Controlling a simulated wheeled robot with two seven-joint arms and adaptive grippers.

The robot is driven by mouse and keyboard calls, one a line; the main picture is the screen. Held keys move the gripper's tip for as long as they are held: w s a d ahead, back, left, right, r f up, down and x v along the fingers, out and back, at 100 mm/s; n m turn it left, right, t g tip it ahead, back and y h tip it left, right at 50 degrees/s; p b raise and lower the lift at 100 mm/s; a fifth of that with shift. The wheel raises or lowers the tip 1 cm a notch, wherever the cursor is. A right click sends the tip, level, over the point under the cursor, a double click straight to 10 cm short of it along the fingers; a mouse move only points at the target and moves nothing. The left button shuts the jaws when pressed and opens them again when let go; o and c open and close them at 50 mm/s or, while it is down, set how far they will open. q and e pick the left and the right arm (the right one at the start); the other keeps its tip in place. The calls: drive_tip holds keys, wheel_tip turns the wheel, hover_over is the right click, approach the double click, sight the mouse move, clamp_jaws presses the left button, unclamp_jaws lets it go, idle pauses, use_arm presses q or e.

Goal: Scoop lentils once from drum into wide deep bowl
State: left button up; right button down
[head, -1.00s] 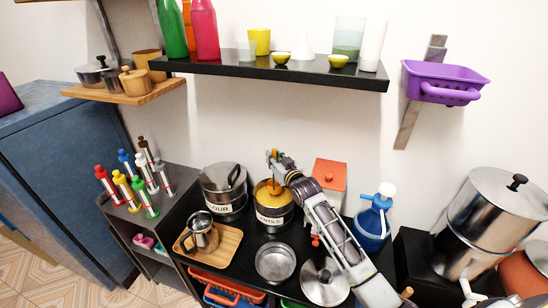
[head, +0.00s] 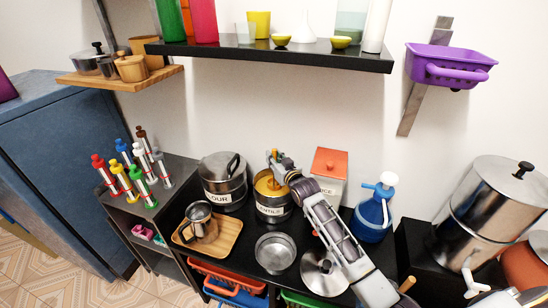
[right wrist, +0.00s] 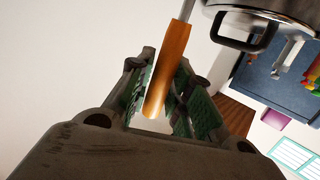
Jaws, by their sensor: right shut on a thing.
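The metal drum labelled "…NTILS" (head: 271,207) stands open on the black counter, with yellow-orange lentils (head: 266,186) showing inside. My right gripper (head: 277,160) is over the drum's mouth and shut on the orange handle of a scoop (head: 271,157). In the right wrist view the orange handle (right wrist: 166,72) lies between the green-padded fingers, with a metal shaft beyond it. The scoop's head is hidden, so I cannot tell whether it holds lentils. The wide deep metal bowl (head: 275,254) sits in front of the drum, its inside looking empty. My left gripper is out of view.
A flour drum (head: 223,190) stands left of the lentils drum, a rice container (head: 328,172) right of it. A wooden tray (head: 226,240) with a metal pitcher (head: 200,222), a lid (head: 320,270) and a blue dispenser (head: 372,213) are nearby. A black shelf (head: 270,54) hangs above.

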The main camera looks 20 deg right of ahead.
drive_tip(key=shift+f+b, duration=0.45)
drive_tip(key=shift+f, duration=1.05)
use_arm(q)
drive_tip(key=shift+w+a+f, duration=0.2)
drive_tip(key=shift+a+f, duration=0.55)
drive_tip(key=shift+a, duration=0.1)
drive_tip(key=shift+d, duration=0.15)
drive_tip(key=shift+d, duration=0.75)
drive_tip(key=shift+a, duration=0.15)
